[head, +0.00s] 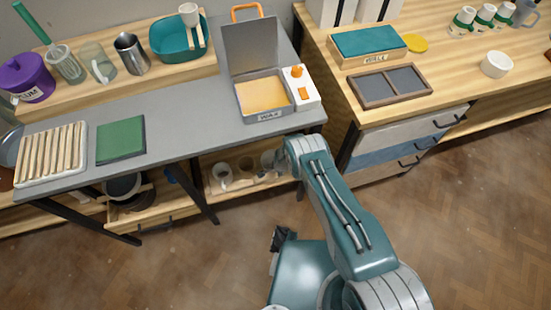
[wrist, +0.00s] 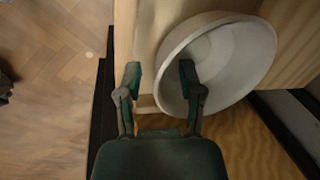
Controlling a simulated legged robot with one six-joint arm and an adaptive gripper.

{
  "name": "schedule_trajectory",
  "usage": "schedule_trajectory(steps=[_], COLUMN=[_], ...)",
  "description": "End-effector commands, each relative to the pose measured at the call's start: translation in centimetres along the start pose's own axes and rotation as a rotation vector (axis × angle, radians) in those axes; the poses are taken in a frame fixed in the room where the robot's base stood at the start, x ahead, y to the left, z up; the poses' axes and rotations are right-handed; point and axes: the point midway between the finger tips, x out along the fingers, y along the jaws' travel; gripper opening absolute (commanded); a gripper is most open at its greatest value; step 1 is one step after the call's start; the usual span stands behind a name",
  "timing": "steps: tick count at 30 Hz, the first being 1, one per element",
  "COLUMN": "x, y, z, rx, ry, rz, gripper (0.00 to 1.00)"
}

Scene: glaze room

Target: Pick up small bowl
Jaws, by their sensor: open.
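My gripper (wrist: 159,78) is open. Its right finger overlaps the bowl's opening and its left finger is outside, so the near rim lies between them in the picture. I cannot tell whether either finger touches it. In the head view, my wrist reaches the low shelf under the grey table, and the fingers are hard to make out there. Several pale round pieces, one of them a white piece (head: 222,176), sit on that shelf.
The wooden shelf compartment (head: 212,201) has side walls and a front edge close to the gripper. A grey table (head: 185,128) is above it, with a wax box (head: 262,113) on top. Another white bowl (head: 496,64) stands on the right bench. The floor in front is clear.

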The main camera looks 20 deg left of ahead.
Motion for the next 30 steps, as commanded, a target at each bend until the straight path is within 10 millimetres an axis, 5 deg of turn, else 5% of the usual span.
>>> schedule_trajectory(steps=[5,8,9,30], x=[0.0,0.0,0.0,-1.1], y=[0.0,0.0,0.0,-0.8], z=[0.1,0.1,0.1,-0.8], rx=[0.000,0.000,0.000,0.000], ry=[0.001,0.000,0.000,0.001], rz=[0.001,0.001,0.001,-0.001], gripper=[0.49,0.04,0.00,0.00])
